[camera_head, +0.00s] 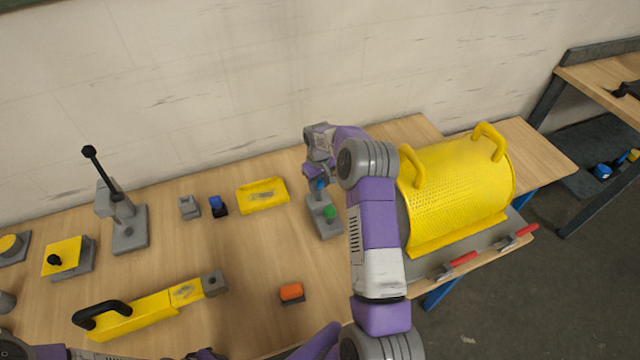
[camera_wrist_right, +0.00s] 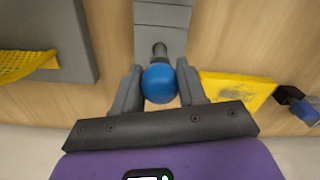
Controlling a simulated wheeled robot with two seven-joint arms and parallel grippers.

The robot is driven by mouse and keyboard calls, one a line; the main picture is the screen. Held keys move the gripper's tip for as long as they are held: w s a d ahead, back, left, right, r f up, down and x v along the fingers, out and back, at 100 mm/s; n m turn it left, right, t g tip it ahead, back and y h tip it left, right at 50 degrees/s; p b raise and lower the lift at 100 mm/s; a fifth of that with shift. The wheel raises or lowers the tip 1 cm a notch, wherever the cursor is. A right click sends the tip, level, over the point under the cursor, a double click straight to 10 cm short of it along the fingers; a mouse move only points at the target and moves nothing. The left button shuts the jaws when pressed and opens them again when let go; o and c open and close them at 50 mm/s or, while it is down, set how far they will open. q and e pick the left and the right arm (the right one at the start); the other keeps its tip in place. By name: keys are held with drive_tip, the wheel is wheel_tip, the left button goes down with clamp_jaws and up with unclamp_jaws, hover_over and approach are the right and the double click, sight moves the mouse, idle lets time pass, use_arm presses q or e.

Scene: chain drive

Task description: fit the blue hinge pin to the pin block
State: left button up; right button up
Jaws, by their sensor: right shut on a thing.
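The blue hinge pin has a round blue head (camera_wrist_right: 159,83) and a short grey shaft. My right gripper (camera_wrist_right: 160,87) is shut on the head, with one finger on each side. The blue also shows in the head view (camera_head: 319,184) below my right gripper (camera_head: 318,181). The grey pin block (camera_head: 326,226) stands on the bench under it, with a green knob (camera_head: 329,213) on its near part. In the wrist view the shaft points at the block (camera_wrist_right: 162,40); I cannot tell whether its tip is in a hole. My left gripper does not show.
A yellow perforated guard (camera_head: 458,190) with two handles stands right of my arm. A yellow tray (camera_head: 263,195), a blue-topped dark block (camera_head: 217,206) and a small grey block (camera_head: 189,207) lie left. An orange-topped block (camera_head: 291,293) and a yellow black-handled tool (camera_head: 150,305) lie nearer.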

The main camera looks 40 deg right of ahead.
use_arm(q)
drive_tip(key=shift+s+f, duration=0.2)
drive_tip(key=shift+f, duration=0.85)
use_arm(e)
drive_tip(key=o, duration=1.2)
drive_tip(key=shift+s+f, duration=0.1)
drive_tip(key=shift+f, duration=0.45)
drive_tip(key=shift+r, duration=0.15)
use_arm(q)
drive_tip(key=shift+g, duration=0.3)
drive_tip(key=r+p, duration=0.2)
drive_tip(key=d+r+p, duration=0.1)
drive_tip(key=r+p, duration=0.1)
drive_tip(key=p, duration=0.1)
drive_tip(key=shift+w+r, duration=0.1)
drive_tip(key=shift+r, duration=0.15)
use_arm(e)
wheel_tip(320, 180, up, 8)
drive_tip(key=shift+r, duration=0.1)
use_arm(q)
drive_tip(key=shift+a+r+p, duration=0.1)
drive_tip(key=shift+p, duration=0.25)
use_arm(e)
drive_tip(key=shift+a+r, duration=0.1)
drive_tip(key=shift+r, duration=0.1)
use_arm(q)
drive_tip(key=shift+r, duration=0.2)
use_arm(e)
drive_tip(key=shift+r, duration=0.1)
